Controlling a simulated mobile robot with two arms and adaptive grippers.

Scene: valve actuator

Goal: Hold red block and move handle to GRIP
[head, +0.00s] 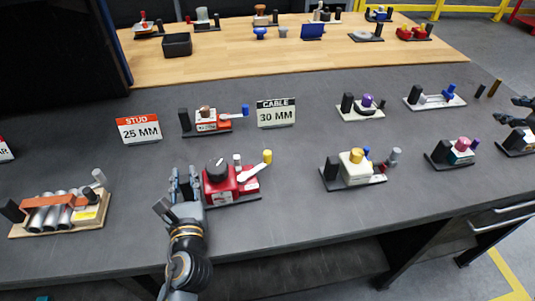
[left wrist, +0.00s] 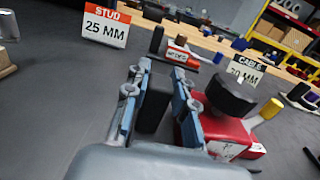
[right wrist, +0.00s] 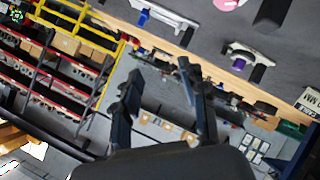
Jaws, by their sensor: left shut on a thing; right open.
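The red block (head: 219,187) sits on a dark base on the grey bench, with a black round knob on top. In the left wrist view the red block (left wrist: 228,137) and yellow knob (left wrist: 272,108) are just right of my fingers. My left gripper (head: 183,186) is shut on the black post (left wrist: 153,102) at the red block's left. My right gripper (right wrist: 160,85) is open and empty, far from the block; in the head view it is at the right edge. No GRIP mark is readable.
A yellow-knobbed device (head: 352,169) stands to the right. An orange device with grey cylinders (head: 57,213) is at left. Bench between the red block and yellow-knobbed device is clear.

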